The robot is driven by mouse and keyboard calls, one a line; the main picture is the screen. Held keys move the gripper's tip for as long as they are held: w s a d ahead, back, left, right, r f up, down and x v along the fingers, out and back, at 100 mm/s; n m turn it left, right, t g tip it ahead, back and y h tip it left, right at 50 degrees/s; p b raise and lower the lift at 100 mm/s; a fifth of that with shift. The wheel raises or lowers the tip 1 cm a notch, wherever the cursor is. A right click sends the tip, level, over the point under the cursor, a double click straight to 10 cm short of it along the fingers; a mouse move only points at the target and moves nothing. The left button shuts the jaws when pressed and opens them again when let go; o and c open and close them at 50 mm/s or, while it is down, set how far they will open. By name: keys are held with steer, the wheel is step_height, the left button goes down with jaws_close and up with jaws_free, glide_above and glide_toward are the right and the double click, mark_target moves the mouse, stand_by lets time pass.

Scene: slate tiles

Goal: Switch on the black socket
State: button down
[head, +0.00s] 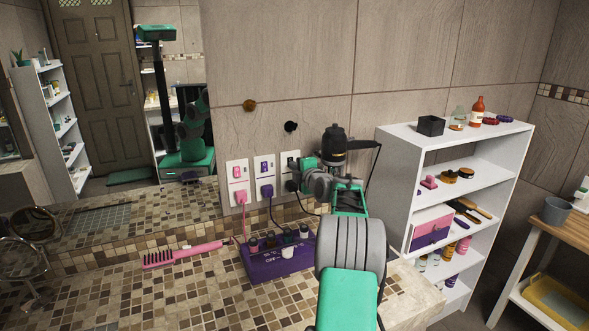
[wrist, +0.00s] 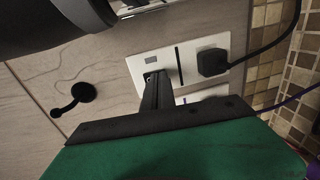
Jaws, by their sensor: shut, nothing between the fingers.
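The black socket is a white wall plate (wrist: 140,66) with a black vertical line and a black plug (wrist: 212,62) in it; the wrist view shows it turned sideways. In the head view this plate (head: 290,158) is the rightmost of three, partly hidden by my arm. My gripper (wrist: 152,76) is shut and empty. Its fingertips are at the plate's switch end, across the line from the plug, and cover most of the switch there. I cannot tell whether they touch it.
Left of it are the purple socket (head: 265,168) and pink socket (head: 237,172), both with plugs. A purple box (head: 262,266) and pink comb (head: 182,254) lie on the tiled counter. A black wall knob (wrist: 84,92) is near. A white shelf (head: 400,140) stands right.

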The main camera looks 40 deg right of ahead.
steer(key=t+b, duration=0.2)
steer(key=b, duration=0.9)
steer(key=shift+w+f+h, duration=0.1)
steer(key=shift+w+h, duration=0.1)
steer(key=shift+h, duration=0.1)
steer(key=shift+a+f+b, duration=0.1)
steer(key=shift+b, duration=0.25)
steer(key=f+b+v, duration=0.1)
steer(key=b+v, duration=0.6)
steer(key=v, duration=0.7)
steer(key=shift+b, duration=0.3)
